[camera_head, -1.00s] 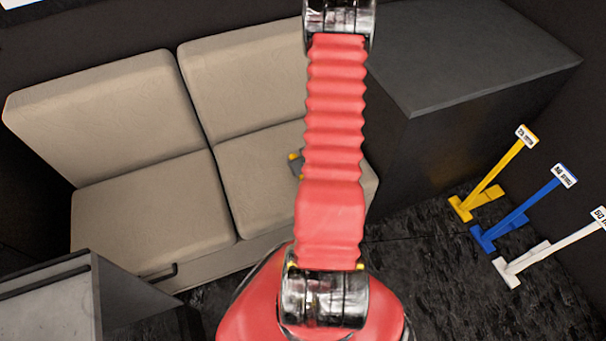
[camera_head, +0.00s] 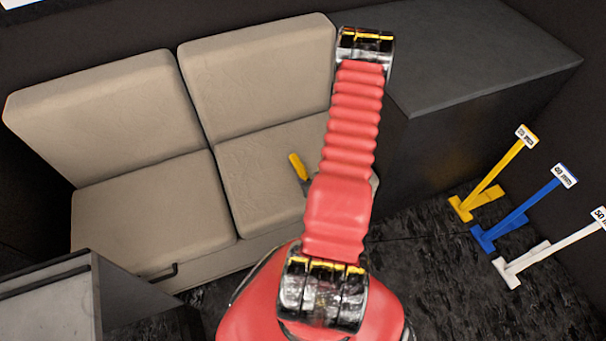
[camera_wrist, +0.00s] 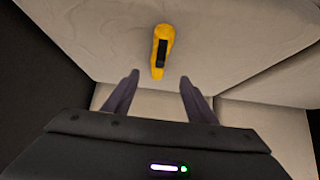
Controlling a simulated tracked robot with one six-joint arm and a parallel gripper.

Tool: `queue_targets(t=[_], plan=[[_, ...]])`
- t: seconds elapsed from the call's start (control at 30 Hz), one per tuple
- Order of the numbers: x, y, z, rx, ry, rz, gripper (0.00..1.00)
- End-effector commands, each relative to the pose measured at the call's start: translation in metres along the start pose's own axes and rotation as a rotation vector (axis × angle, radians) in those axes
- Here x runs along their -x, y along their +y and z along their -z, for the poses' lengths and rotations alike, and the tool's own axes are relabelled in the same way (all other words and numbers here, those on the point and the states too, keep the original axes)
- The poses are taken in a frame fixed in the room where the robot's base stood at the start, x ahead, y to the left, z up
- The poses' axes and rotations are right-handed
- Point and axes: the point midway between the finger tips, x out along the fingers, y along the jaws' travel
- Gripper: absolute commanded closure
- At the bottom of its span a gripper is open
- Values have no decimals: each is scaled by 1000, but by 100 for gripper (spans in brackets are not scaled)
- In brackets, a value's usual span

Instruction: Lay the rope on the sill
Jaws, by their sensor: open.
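I see no rope in either view, and nothing that I can clearly tell as a sill. My gripper (camera_wrist: 159,79) shows in the wrist view with its two dark fingers spread apart and nothing between them. Past the fingertips lies a yellow tool with a black part (camera_wrist: 162,45), on a beige cushion. In the head view the tool (camera_head: 298,167) lies on the right seat of the sofa (camera_head: 140,205), partly hidden behind my arm. My gripper itself cannot be made out in the head view.
A dark cabinet (camera_head: 480,55) with a bare top stands at the right. Yellow (camera_head: 490,182), blue (camera_head: 520,210) and white (camera_head: 545,250) labelled stands are on the dark floor beside it. A grey-topped unit (camera_head: 45,295) is at the lower left. The left seat is clear.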

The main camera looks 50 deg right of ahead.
Motion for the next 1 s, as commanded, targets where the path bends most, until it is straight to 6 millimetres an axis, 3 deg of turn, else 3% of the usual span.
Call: queue_targets(t=[0.5,1.0], plan=[[-72,0,0,1,0,1,48],[-80,0,0,0,0,0,48]])
